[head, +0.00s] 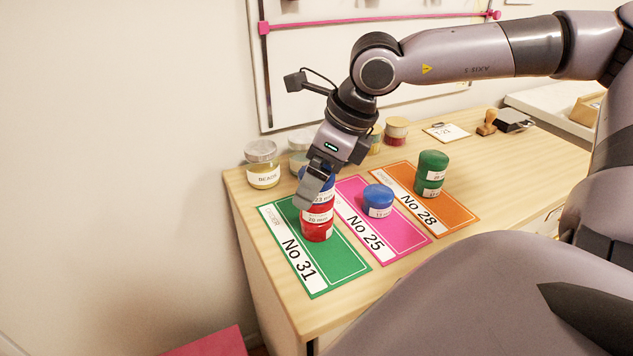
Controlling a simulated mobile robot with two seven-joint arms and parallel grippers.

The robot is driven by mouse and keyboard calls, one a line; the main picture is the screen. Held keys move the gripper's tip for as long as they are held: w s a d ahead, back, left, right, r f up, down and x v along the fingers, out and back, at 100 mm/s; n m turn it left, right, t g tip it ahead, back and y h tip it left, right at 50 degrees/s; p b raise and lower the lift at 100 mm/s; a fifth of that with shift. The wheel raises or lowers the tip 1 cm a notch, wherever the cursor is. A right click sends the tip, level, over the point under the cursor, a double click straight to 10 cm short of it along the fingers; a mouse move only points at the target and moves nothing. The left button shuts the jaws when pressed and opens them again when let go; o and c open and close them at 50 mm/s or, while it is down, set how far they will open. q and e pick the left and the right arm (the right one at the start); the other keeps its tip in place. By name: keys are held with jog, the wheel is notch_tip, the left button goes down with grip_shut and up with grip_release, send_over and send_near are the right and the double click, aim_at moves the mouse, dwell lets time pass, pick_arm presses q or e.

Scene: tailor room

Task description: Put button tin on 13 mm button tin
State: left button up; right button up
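My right gripper (312,190) points down at the top of a stack of tins on the green No 31 mat (330,271). Blue tin surface (326,186) shows behind and beside the near finger, which hides much of it; I cannot tell whether this is one blue tin or two, or whether the fingers grip it. A label there seems to read 23 or 13 mm. Red tins (318,231) stand below, one labelled about 20 mm. Another blue tin (377,194) stands alone on the pink No 25 mat (392,243). My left gripper is out of view.
Two stacked green tins (432,162) stand on the orange No 28 mat (447,214). A beads jar (262,166) and other jars stand along the back. A stamp (487,122) and a small card (445,132) lie at the back right. The table's right side is largely clear.

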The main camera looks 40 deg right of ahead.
jog(key=c, duration=1.3)
